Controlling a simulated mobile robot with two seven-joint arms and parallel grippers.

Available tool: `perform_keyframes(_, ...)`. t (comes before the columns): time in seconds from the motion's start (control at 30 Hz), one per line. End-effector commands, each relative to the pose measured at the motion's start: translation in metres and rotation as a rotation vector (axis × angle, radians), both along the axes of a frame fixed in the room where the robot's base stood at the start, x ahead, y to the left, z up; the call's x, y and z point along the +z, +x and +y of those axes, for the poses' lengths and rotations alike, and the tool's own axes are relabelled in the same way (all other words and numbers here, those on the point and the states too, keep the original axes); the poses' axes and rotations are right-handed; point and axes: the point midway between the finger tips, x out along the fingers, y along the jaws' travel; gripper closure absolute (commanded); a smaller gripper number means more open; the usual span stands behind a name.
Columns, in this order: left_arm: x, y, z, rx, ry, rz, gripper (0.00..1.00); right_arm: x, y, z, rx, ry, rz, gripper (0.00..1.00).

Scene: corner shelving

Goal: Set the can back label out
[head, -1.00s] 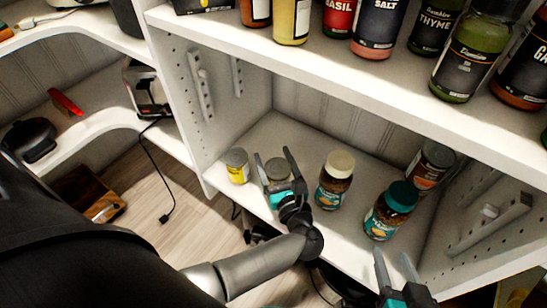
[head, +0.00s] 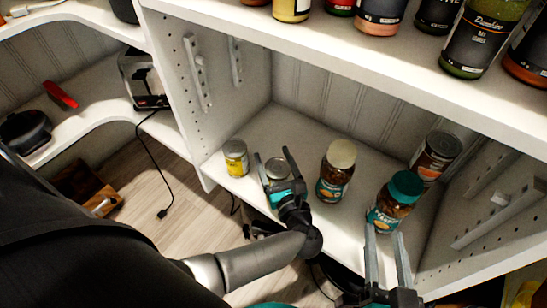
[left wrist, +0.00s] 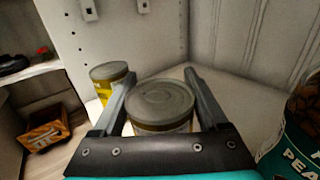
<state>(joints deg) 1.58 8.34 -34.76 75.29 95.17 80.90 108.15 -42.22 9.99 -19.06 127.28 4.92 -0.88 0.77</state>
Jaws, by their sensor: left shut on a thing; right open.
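A small can with a grey lid (head: 279,164) stands upright on the lower corner shelf. My left gripper (head: 273,153) is shut on this can, with one finger on each side. In the left wrist view the can's lid (left wrist: 162,100) sits between the fingers, and the gripper's body hides most of its label. A yellow-labelled can (head: 235,158) stands just left of it, outside the fingers. A larger dark can (head: 435,155) stands at the back right.
A cream-lidded jar (head: 336,172) stands right of the held can, and a teal-lidded jar (head: 393,203) stands further right. An upper shelf (head: 330,55) with several spice bottles overhangs the back. The white side panel (head: 190,100) bounds the left.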

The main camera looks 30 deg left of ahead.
Motion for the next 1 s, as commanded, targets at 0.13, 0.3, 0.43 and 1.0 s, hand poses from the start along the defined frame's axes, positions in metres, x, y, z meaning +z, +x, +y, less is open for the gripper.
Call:
perform_keyframes(0.13,0.0012,0.0006,0.0002,0.0,0.002,-0.003,1.0,0.0,-0.0003,0.0001,0.0,0.001,0.0,0.5)
perform_keyframes(0.3,0.001,0.0005,0.0002,0.0,0.002,-0.003,1.0,-0.0004,-0.0001,-0.0001,0.0,-0.001,0.002,0.5)
perform_keyframes(0.43,-0.0006,0.0004,0.0003,0.001,0.001,-0.002,1.0,-0.0009,-0.0001,-0.0001,0.0,-0.001,0.002,0.5)
perform_keyframes(1.0,-0.0057,0.0002,0.0004,0.001,0.001,-0.001,0.0,-0.0021,0.0,-0.0001,0.001,-0.002,0.001,0.5)
